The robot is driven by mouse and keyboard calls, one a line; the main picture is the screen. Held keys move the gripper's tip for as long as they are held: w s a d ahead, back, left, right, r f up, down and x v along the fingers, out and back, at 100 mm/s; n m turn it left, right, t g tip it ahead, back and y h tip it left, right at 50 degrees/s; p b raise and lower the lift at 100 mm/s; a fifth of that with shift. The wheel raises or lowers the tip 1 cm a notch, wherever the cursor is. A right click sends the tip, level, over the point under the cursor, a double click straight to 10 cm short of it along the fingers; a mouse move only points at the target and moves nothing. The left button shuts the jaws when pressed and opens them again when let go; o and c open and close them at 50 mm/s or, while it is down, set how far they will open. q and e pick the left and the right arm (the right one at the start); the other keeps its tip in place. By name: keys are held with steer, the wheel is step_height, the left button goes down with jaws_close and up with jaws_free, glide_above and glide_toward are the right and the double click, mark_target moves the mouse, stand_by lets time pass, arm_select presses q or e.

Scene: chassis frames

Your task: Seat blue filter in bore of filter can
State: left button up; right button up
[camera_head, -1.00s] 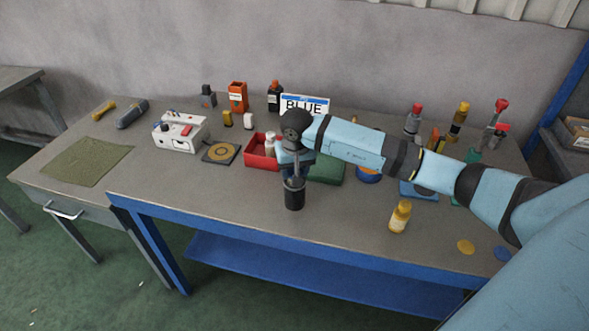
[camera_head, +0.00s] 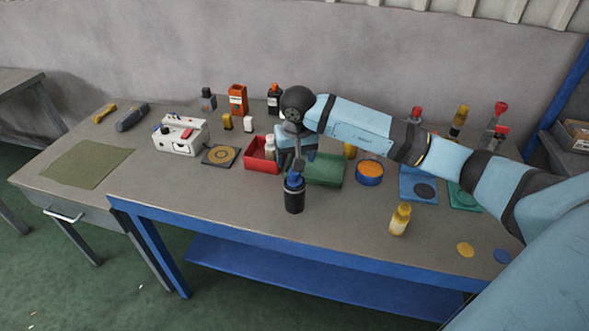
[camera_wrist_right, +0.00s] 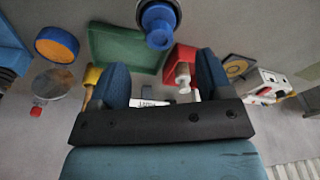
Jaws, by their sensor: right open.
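The black filter can (camera_head: 294,200) stands upright near the front middle of the bench. The blue filter (camera_head: 294,180) is in the can's mouth, with its blue top and knob above the rim. In the right wrist view the blue filter (camera_wrist_right: 158,22) lies beyond the fingertips, ringed by the dark can. How deep it sits cannot be told. My right gripper (camera_head: 293,161) is open and empty, just above and behind the filter, apart from it. In the wrist view the open right gripper (camera_wrist_right: 163,66) shows both blue fingers spread. My left gripper is out of view.
A red bin (camera_head: 259,164) and a green box (camera_head: 324,180) lie behind the can.

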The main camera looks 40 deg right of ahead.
step_height(320, 180, up, 6)
steer(key=s+a+f+m+t+y, duration=0.15)
steer(key=s+a+m+y, duration=0.25)
steer(key=a+m+y, duration=0.4)
steer(key=s+a+f+m+y, duration=0.2)
steer(key=s+a+m+y, duration=0.25)
steer(key=a, duration=0.45)
steer(key=s+a+f+m+t+y, duration=0.15)
steer(key=s+a+m+y, duration=0.25)
steer(key=a+m+y, duration=0.4)
steer(key=s+d+f+n+t+h, duration=0.2)
steer(key=s+f+n+h, duration=0.2)
steer(key=f+n, duration=0.4)
steer(key=s+d+f+n+t+h, duration=0.2)
steer(key=s+d+f+n+h, duration=0.1)
steer(key=s+f+n+h, duration=0.2)
steer(key=s+d+f+n+t+h, duration=0.2)
steer(key=s+f+n+h, duration=0.3)
steer(key=f+n, duration=0.7)
steer(key=d+n+h, duration=0.1)
steer(key=n+h, duration=0.1)
steer(key=n, duration=0.1)
steer(key=shift+f+b, duration=0.3)
steer(key=shift+b, duration=0.05)
